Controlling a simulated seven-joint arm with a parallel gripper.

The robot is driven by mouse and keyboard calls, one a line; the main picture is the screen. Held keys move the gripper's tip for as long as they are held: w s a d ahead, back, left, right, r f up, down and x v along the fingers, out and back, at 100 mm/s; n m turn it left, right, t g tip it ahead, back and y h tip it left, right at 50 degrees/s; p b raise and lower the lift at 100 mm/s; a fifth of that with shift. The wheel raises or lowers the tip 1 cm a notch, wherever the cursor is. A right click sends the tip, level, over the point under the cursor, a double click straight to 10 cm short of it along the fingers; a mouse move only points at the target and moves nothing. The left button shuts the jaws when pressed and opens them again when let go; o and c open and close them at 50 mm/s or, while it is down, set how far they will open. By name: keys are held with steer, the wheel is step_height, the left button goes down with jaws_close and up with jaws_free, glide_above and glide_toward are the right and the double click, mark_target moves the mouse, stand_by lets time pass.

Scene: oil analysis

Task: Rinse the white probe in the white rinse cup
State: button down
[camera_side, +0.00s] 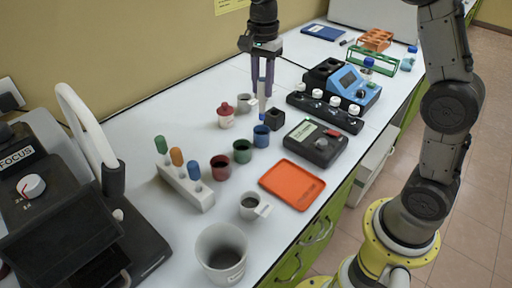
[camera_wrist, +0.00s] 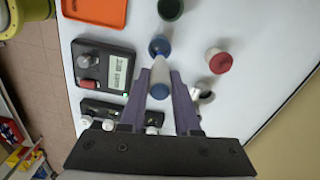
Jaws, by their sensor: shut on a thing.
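My gripper (camera_side: 262,92) has purple fingers pointing down, above the blue cup (camera_side: 261,136). In the wrist view, my gripper (camera_wrist: 164,84) is shut on a slim white probe (camera_wrist: 174,47) with a blue rounded end. The blue cup also shows in the wrist view (camera_wrist: 160,43), just beyond the fingers; I cannot tell whether the probe is inside it. One small white cup (camera_side: 245,103) stands close behind the gripper. Another white cup (camera_side: 249,208) with a tag stands near the front. I cannot read which is the rinse cup.
A rack (camera_side: 186,188) holds green, orange and blue-topped pieces. Red (camera_side: 221,168) and green (camera_side: 242,151) cups stand near the blue cup. A red-topped jar (camera_side: 226,116), a black meter (camera_side: 316,143), an orange tray (camera_side: 292,184) and a large white bin (camera_side: 221,258) surround the work.

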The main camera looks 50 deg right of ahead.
steer(key=shift+s+f, duration=0.2)
steer(key=shift+f, duration=0.05)
steer(key=s+a+f+n, duration=0.1)
steer(key=s+a+n, duration=0.2)
steer(key=s+a, duration=0.3)
steer(key=s+a+f+n, duration=0.1)
steer(key=s+a+n, duration=0.2)
steer(key=a, duration=1)
steer(key=shift+s+a, duration=0.2)
steer(key=shift+s, duration=1.7)
steer(key=shift+f, duration=0.5)
steer(key=shift+f, duration=0.35)
steer(key=shift+f, duration=1.85)
steer(key=shift+r, duration=0.15)
step_height(320, 180, up, 8)
steer(key=shift+f, duration=0.2)
stand_by(0.5)
